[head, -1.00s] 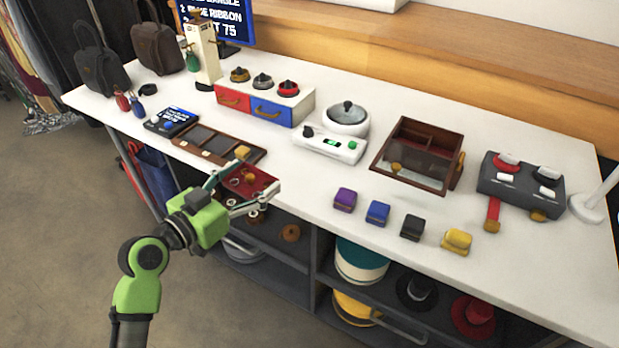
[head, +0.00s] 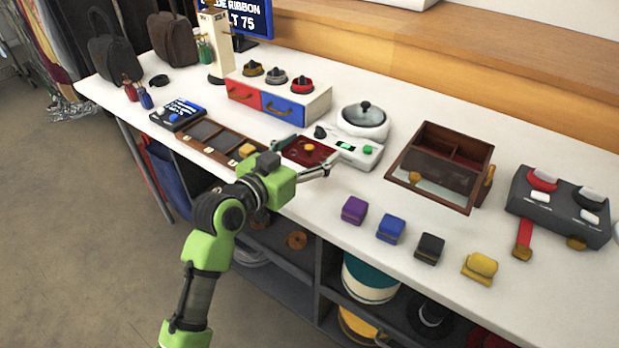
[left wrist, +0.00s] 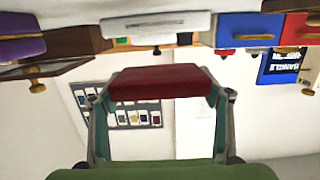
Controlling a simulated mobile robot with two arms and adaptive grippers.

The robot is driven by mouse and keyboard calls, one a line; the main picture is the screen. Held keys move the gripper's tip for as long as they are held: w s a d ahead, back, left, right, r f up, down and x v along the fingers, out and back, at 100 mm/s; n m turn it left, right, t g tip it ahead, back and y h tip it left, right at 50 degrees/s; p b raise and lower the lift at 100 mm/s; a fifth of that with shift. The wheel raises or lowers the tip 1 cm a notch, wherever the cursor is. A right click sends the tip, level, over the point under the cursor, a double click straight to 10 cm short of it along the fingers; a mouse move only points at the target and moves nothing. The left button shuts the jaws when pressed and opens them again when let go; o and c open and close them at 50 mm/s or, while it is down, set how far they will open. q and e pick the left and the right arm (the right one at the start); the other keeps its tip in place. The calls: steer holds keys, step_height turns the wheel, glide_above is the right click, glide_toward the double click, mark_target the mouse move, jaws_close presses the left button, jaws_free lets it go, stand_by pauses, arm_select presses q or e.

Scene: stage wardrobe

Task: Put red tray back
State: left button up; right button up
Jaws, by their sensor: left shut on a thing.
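In the left wrist view the red tray (left wrist: 155,83) spans the space between both fingers. The brown compartment tray (head: 192,146) lies to its left, with a yellow block at its near end. My right gripper is out of view.
A cabinet with a red drawer (head: 243,93) and a blue drawer (head: 285,108) stands behind. A brown wooden box (head: 403,169) is to the right. Purple (head: 354,210), blue, black and yellow small boxes line the front edge. The table between them and the wooden box is clear.

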arm_select(q)
step_height(320, 180, down, 6)
steer(key=shift+f+b, duration=0.1)
steer(key=shift+b, duration=0.55)
steer(key=shift+f, duration=0.45)
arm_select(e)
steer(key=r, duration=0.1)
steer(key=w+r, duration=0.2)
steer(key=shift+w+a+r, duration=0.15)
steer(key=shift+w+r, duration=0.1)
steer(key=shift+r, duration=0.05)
arm_select(q)
steer(key=shift+f, duration=0.1)
steer(key=o, duration=1.1)
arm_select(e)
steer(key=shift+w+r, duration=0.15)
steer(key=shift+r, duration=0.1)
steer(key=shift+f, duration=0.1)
arm_select(q)
steer(key=shift+f, duration=0.1)
